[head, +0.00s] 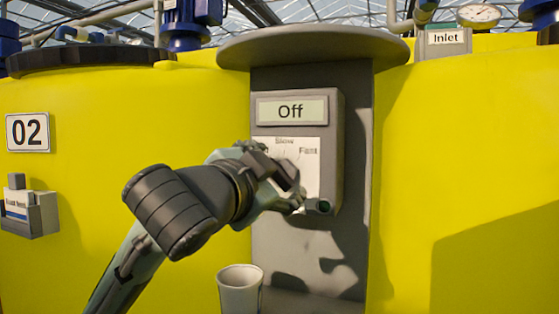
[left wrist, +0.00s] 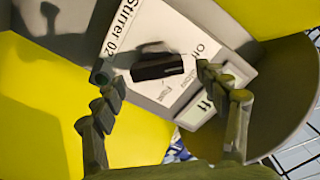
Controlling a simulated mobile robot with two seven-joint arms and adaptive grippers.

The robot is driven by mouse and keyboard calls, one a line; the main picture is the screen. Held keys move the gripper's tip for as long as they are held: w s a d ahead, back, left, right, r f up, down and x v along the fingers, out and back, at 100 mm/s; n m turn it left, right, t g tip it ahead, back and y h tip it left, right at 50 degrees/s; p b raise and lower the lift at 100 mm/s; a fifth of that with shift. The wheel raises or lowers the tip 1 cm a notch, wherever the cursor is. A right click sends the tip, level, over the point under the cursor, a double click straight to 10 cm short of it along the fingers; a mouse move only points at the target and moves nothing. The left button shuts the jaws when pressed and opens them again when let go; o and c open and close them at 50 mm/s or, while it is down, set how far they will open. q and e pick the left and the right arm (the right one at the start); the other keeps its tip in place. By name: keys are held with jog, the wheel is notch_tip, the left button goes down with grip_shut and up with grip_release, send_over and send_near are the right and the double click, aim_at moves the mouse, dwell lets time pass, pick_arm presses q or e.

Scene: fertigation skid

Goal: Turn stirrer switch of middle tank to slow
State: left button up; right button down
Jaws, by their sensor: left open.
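The stirrer switch box (head: 333,150) is on a grey panel between yellow tank walls. Its display (head: 291,110) reads "Off". The white label below shows "Slow" and "Fast" in the head view, and "Stirrer 02" in the left wrist view (left wrist: 142,35). The black switch knob (left wrist: 157,67) shows as a bar on the label in the left wrist view. My left gripper (head: 290,186) is open in front of the label and covers much of it in the head view. In the left wrist view its fingers (left wrist: 153,72) are apart, one on each side of the knob; contact is not visible.
A green button (head: 324,206) is at the box's lower right, close to the gripper. A white cup (head: 240,290) stands below. A "02" sign (head: 28,132) and a small grey box (head: 31,212) are on the left tank. A round ledge (head: 313,46) overhangs the panel.

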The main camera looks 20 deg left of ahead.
pick_arm(q)
jog(key=shift+w+f, duration=0.1)
jog(key=shift+w, duration=0.8)
jog(key=shift+c, duration=0.3)
